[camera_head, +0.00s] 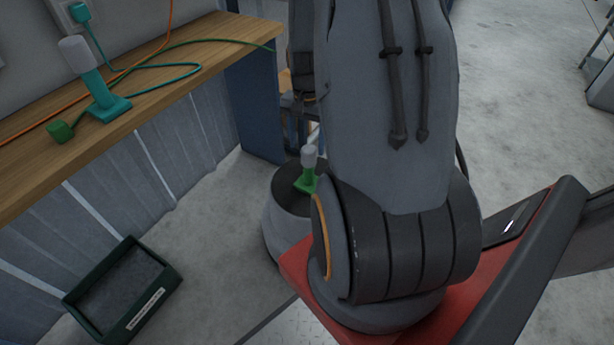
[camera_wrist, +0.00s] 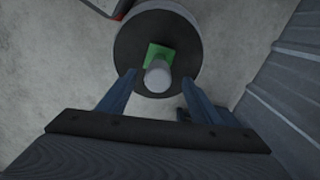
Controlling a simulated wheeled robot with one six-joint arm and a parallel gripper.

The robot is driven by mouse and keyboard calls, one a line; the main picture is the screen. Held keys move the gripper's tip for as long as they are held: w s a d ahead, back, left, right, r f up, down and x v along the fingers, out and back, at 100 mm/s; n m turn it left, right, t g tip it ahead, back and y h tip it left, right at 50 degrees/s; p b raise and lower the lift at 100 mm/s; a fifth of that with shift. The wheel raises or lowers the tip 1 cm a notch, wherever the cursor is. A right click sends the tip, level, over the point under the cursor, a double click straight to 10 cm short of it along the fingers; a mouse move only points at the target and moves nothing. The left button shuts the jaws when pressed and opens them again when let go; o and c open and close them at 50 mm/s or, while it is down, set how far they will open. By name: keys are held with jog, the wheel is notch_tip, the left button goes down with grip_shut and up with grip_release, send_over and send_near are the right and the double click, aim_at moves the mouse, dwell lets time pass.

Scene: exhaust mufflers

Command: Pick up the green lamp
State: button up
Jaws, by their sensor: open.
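The green lamp (camera_head: 308,171) has a green base and a pale grey cylindrical head. It stands upright on a round grey stand with a dark top (camera_head: 290,203), partly hidden by my arm in the head view. In the wrist view I look down on the lamp (camera_wrist: 158,66) from above. My gripper (camera_wrist: 128,80) is open, with its two blue-grey fingers apart on either side of the lamp's near side. Nothing is between the fingertips that I can see as held. The gripper is hidden or unclear behind my arm in the head view.
A wooden bench (camera_head: 186,62) at the left carries a teal lamp (camera_head: 101,92), a green plug (camera_head: 60,132) and orange, teal and green cables. A dark green crate (camera_head: 123,290) stands on the floor at lower left. Open floor (camera_head: 215,240) lies between the bench and the stand.

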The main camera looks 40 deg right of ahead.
aim_at(309, 161)
jog(key=shift+d+f, duration=0.2)
jog(key=shift+f, duration=0.35)
notch_tip(309, 161, down, 7)
jog(key=shift+d+f+b, duration=0.1)
jog(key=shift+f+b, duration=0.05)
jog(key=shift+b, duration=0.6)
jog(key=shift+c, duration=0.3)
jog(key=c, duration=1.3)
